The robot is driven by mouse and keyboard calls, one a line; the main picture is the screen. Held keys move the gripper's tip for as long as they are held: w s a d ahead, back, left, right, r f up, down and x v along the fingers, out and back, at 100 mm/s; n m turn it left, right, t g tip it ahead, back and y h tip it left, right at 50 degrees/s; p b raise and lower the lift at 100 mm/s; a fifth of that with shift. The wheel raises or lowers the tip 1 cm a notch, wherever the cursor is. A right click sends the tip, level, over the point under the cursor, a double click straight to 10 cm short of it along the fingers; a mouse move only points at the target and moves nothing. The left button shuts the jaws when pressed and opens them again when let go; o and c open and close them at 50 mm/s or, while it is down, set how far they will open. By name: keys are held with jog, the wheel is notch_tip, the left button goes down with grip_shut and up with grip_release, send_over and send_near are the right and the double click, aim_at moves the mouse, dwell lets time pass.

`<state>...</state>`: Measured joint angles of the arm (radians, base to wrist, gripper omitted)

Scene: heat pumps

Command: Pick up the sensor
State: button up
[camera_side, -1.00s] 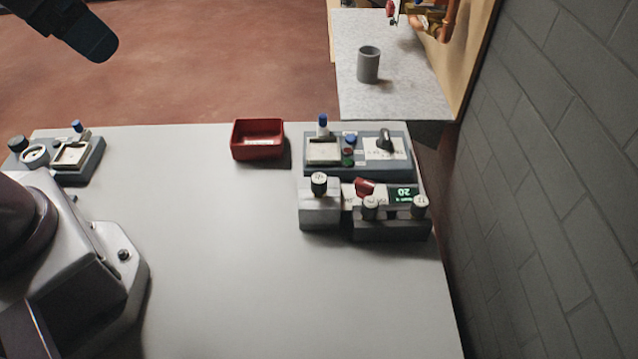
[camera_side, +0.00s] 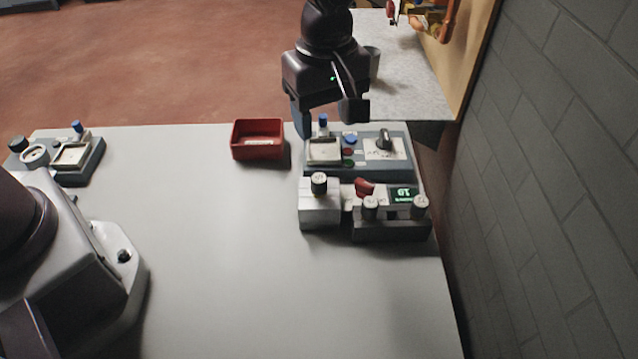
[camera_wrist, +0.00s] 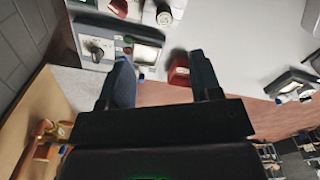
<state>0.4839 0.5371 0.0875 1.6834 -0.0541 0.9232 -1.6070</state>
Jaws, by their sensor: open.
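My gripper (camera_side: 328,126) is open and empty, pointing down over the back edge of the grey-blue console (camera_side: 375,171). In the side view a small blue-capped piece (camera_side: 323,120) stands at the console's back left and shows between my fingers. I cannot tell for sure which piece is the sensor, or how far below my fingers this one is. In the wrist view my gripper (camera_wrist: 164,88) has its two dark fingers apart. The console's pale square plate (camera_wrist: 146,54) lies just beyond the left finger.
A red bin (camera_side: 257,140) stands left of the console. In front are a light block with a black knob (camera_side: 319,207) and a dark unit with a green display (camera_side: 403,193). Another small console (camera_side: 72,158) sits at the far left. The front table is clear; a brick wall borders the right.

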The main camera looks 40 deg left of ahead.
jog(key=n, duration=0.2)
send_over(320, 177)
jog(key=f, duration=0.7)
jog(key=shift+d+f, duration=0.25)
jog(key=shift+d, duration=0.1)
jog(key=shift+s+a+f, duration=0.1)
jog(key=shift+a+f, duration=0.1)
jog(key=shift+f, duration=1.2)
jog(key=shift+a+f, duration=0.15)
jog(key=shift+f, duration=1.2)
jog(key=shift+c, duration=0.2)
grip_shut()
jog(key=shift+r, duration=0.15)
